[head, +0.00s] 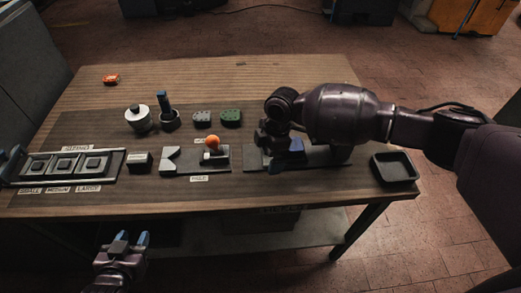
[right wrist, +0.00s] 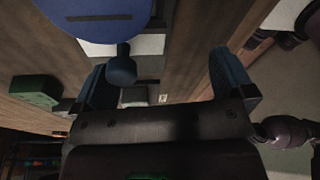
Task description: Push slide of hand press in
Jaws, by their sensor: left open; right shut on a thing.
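The hand press stands at the right front of the table; its grey base plate (head: 322,157) shows, but my right arm hides most of its upper part. My right gripper (head: 276,140) is low over the press. In the right wrist view a dark blue rounded knob (right wrist: 121,68) lies between the fingers of my right gripper (right wrist: 162,84), close to the left-hand one. A large blue round part (right wrist: 110,15) is just beyond it. I cannot see clearly where both fingers touch. My left gripper (head: 130,241) is open and empty in front of the table's front edge.
A second fixture with an orange ball (head: 212,141) stands left of the press. A black tray (head: 395,168) is at the right corner. The table's back is mostly clear.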

